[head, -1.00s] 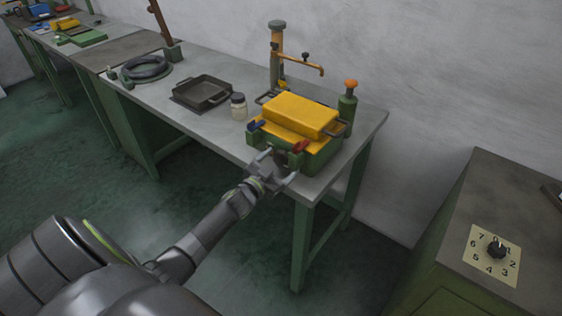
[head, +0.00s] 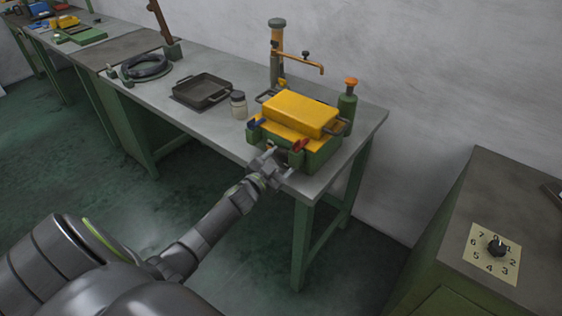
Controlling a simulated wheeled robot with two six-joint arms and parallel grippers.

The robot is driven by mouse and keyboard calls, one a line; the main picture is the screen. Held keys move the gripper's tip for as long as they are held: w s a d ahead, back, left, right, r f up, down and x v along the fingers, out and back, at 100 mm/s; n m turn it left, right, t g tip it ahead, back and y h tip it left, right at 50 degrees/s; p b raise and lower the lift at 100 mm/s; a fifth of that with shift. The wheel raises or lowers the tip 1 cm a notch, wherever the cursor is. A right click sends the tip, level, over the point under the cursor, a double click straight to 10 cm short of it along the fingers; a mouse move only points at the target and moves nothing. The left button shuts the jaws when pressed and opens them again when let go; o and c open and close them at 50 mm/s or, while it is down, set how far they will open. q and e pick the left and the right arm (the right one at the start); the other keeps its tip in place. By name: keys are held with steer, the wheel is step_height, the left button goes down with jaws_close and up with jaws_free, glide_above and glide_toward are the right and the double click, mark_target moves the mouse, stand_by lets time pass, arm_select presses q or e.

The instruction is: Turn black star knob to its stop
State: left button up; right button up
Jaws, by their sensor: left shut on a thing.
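A machine with a yellow top block (head: 300,113) and a green body (head: 322,158) stands near the right end of the bench. My left gripper (head: 279,160) is at the lower front of this green body, its fingers pointing at it. The gripper is shut on a small dark part there, which I take to be the black star knob; the fingers hide most of it, so its shape and turn angle cannot be told. My right gripper is not in view.
A red-handled part (head: 299,146) and a blue one (head: 255,123) flank the gripper. A jar (head: 238,105) and a dark tray (head: 203,91) stand left on the bench (head: 225,132). A numbered dial (head: 496,247) lies on the right cabinet.

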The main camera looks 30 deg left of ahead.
arm_select(q)
steer(key=m, duration=0.3)
steer(key=shift+m+b, duration=0.3)
steer(key=shift+b, duration=0.1)
steer(key=o, duration=1)
steer(key=shift+s+a+f+b, duration=0.1)
steer(key=shift+s+a+b, duration=0.05)
steer(key=shift+s+b, duration=2.3)
steer(key=shift+s+a+r+b, duration=0.15)
steer(key=shift+s+b, duration=1.4)
steer(key=shift+s, duration=1.8)
steer(key=shift+s+a+f+b, duration=0.2)
steer(key=shift+s+b, duration=1.8)
steer(key=shift+s, duration=0.9)
